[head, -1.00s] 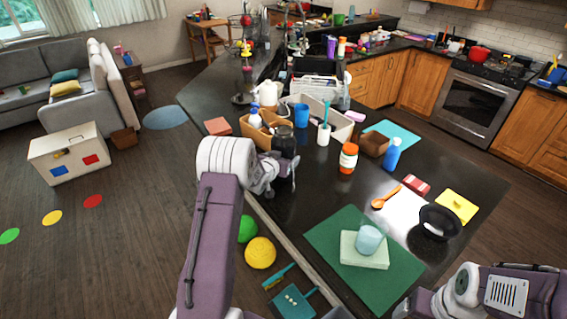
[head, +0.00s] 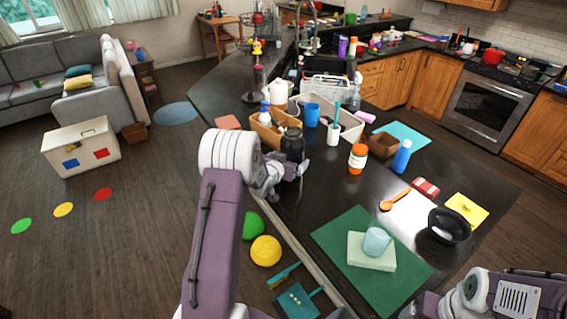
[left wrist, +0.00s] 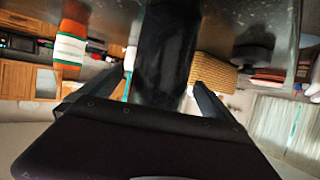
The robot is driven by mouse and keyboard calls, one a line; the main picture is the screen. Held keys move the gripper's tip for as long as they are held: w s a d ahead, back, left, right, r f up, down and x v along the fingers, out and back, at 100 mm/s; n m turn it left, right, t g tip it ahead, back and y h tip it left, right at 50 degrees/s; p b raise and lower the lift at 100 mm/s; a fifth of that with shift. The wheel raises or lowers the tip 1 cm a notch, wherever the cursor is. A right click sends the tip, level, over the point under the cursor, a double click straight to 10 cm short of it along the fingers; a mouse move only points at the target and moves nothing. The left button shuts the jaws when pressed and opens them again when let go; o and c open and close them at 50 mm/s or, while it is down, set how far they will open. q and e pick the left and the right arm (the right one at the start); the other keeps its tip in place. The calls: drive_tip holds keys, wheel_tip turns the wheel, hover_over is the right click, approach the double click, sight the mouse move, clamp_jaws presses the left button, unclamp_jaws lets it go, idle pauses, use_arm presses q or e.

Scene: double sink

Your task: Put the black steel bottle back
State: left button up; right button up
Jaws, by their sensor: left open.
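The black bottle (head: 292,143) stands upright on the dark counter, just in front of the tan caddy. My left gripper (head: 283,172) is at the bottle's near side, low on its body. In the left wrist view the bottle (left wrist: 165,50) fills the space between the two spread fingers of my left gripper (left wrist: 165,90). The fingers are open, one on each side of it; whether either touches it I cannot tell. The bottle's lower part is partly hidden by the gripper in the head view. My right arm shows at the bottom right; its fingers are out of view.
Behind the bottle are the tan caddy (head: 266,132), a blue cup (head: 312,115) and a pale bin (head: 352,128). An orange-and-white jar (head: 357,158) and brown box (head: 383,145) stand to the right. A green mat (head: 345,262) lies nearer.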

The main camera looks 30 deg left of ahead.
use_arm(q)
drive_tip(key=p+v, duration=0.1)
drive_tip(key=v, duration=0.8)
drive_tip(key=s+d+f+g, duration=0.2)
drive_tip(key=s+d+g, duration=0.2)
drive_tip(key=s, duration=0.4)
drive_tip(key=s+d+f+g, duration=0.1)
drive_tip(key=s+d+g, duration=0.3)
drive_tip(key=s, duration=0.5)
drive_tip(key=s+d+f+g+h, duration=0.1)
drive_tip(key=s+d+g, duration=0.3)
drive_tip(key=s, duration=0.5)
drive_tip(key=shift+d+f, duration=0.6)
drive_tip(key=shift+f, duration=0.25)
